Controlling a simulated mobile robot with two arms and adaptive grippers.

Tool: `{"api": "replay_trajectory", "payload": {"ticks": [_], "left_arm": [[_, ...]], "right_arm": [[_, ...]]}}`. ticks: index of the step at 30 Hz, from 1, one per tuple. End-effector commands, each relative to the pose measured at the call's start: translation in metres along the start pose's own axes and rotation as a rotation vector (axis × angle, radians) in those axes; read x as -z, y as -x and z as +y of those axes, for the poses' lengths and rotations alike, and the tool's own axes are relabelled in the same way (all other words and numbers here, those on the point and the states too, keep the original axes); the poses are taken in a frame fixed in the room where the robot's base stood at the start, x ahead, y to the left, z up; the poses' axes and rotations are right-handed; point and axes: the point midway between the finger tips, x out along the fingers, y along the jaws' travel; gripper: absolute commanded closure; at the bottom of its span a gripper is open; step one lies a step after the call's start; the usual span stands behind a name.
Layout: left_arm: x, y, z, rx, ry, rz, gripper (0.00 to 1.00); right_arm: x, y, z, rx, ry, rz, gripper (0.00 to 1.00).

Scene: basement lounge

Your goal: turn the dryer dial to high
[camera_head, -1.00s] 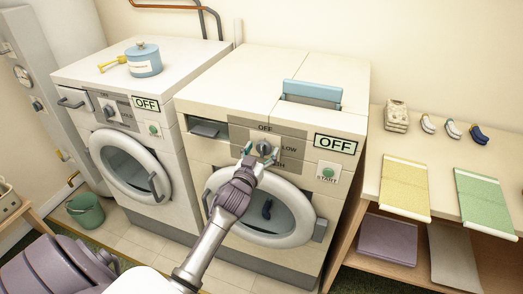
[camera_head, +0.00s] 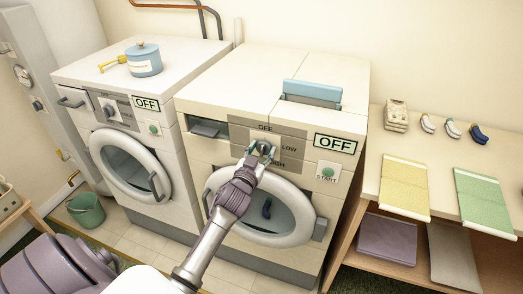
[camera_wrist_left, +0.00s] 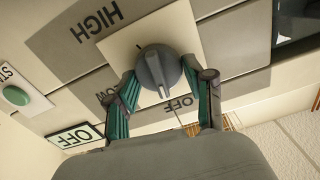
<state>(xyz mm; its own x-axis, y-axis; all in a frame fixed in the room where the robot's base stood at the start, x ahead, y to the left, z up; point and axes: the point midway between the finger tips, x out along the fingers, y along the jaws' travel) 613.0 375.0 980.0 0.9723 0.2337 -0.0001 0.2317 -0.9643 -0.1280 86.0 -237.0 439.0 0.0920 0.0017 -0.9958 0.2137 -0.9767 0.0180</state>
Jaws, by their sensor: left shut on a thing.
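The dryer (camera_head: 300,120) is the right-hand machine, with a dark grey dial (camera_wrist_left: 158,68) on its front panel. OFF stands above the dial, LOW to its right and HIGH below it. My left gripper (camera_head: 261,150) is shut on the dial, with a green-padded finger on either side in the left wrist view. The dial's raised ridge runs roughly towards the OFF label in the wrist view; its exact setting is hard to read. The dryer's display (camera_head: 335,144) reads OFF. My right gripper is not in view.
A green start button (camera_head: 328,172) sits right of the dial, and the round door (camera_head: 292,225) is below. Another machine (camera_head: 130,115) with an OFF display stands left, with a blue pot (camera_head: 143,60) on top. A wooden shelf (camera_head: 385,150) stands right.

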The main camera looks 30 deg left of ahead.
Motion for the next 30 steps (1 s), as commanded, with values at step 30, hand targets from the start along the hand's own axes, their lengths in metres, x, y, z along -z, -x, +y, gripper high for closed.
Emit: {"api": "replay_trajectory", "payload": {"ticks": [30], "left_arm": [[-0.0019,-0.0001,0.0042,0.000,-0.943,0.001,0.82]], "right_arm": [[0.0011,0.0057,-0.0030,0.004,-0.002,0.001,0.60]]}}
